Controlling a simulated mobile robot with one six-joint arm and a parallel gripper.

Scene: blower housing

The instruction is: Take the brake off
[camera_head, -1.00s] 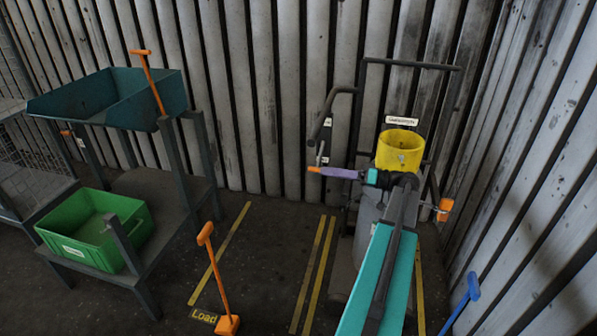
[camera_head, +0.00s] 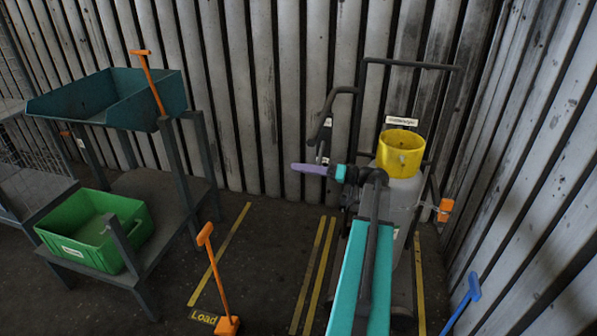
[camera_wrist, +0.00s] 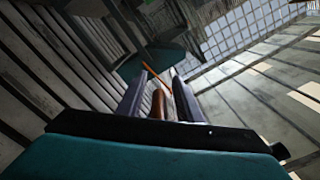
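A wheeled cart (camera_head: 358,93) with a dark tube frame carries a grey cylinder with a yellow collar (camera_head: 400,150). My gripper (camera_head: 296,167), with purple fingers, points left in front of the cart's left side, below its bent handle (camera_head: 343,90). In the wrist view, an orange-brown grip (camera_wrist: 158,105) lies between my two fingers (camera_wrist: 157,92). They stand apart with narrow gaps beside it, so the gripper looks open around it. In the head view this grip is hidden by my gripper. I cannot tell for sure that it is the brake.
An orange block (camera_head: 445,210) is on the cart's right side. A green crate (camera_head: 95,229) and teal bin (camera_head: 70,104) are at left. Corrugated walls close behind and right.

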